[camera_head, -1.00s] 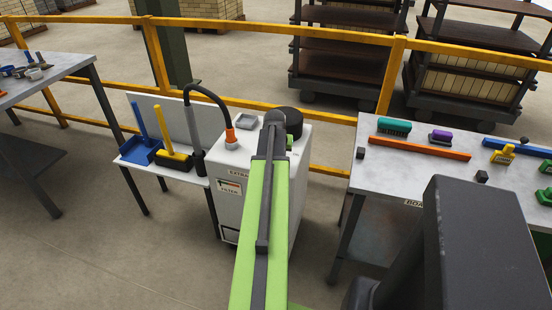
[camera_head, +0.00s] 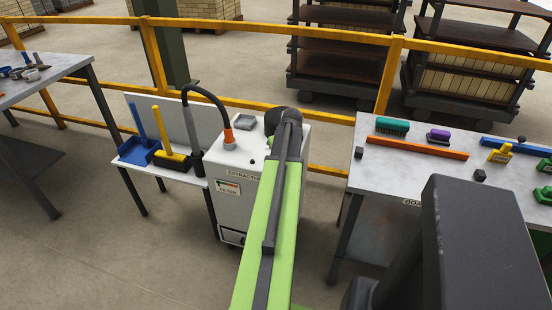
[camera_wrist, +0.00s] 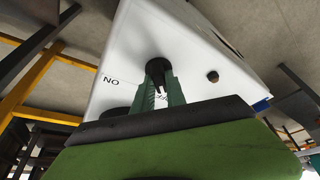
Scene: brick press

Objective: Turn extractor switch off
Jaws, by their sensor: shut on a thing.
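The extractor (camera_head: 238,165) is a white box with an EXTRACTOR label and a FILTER gauge on its front, in the middle of the head view. My green arm covers the right part of its top and hides my gripper there. In the wrist view the white extractor panel (camera_wrist: 130,55) carries a black switch (camera_wrist: 157,66) and letters reading ON upside down. My gripper (camera_wrist: 161,84) has its green fingers on either side of the switch, shut on it. Which way the switch points is hard to tell; another label is partly hidden behind the fingers.
A side shelf (camera_head: 190,178) at left holds a blue dustpan (camera_head: 139,151) and a yellow brush (camera_head: 172,158). A table with brushes (camera_head: 385,160) stands at right. A yellow rail (camera_head: 330,115) runs behind.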

